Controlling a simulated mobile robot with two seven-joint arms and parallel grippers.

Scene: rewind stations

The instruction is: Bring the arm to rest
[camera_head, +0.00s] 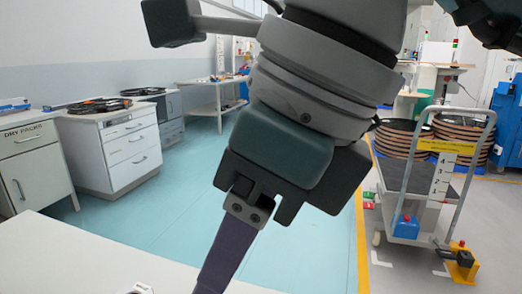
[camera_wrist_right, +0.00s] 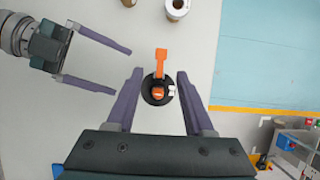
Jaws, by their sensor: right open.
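In the right wrist view my right gripper (camera_wrist_right: 160,73) is open. Its two purple fingers point at a pale tabletop (camera_wrist_right: 215,25). Between and below them is a round black piece (camera_wrist_right: 153,98) with an orange tab (camera_wrist_right: 161,58); the fingers appear apart from it. My left gripper (camera_wrist_right: 122,72) comes in from the left of that view, open with nothing between its fingers. In the head view a large arm wrist and gripper hang close to the camera with one purple finger (camera_head: 228,255) pointing down; its tip is cut off or hidden.
A white worktop (camera_head: 80,262) fills the lower left. White drawer cabinets (camera_head: 130,150) stand behind it. A grey trolley (camera_head: 400,190) and stacked brown reels (camera_head: 460,135) stand at right, past a yellow floor line (camera_head: 363,240). Teal floor (camera_head: 185,200) lies open between.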

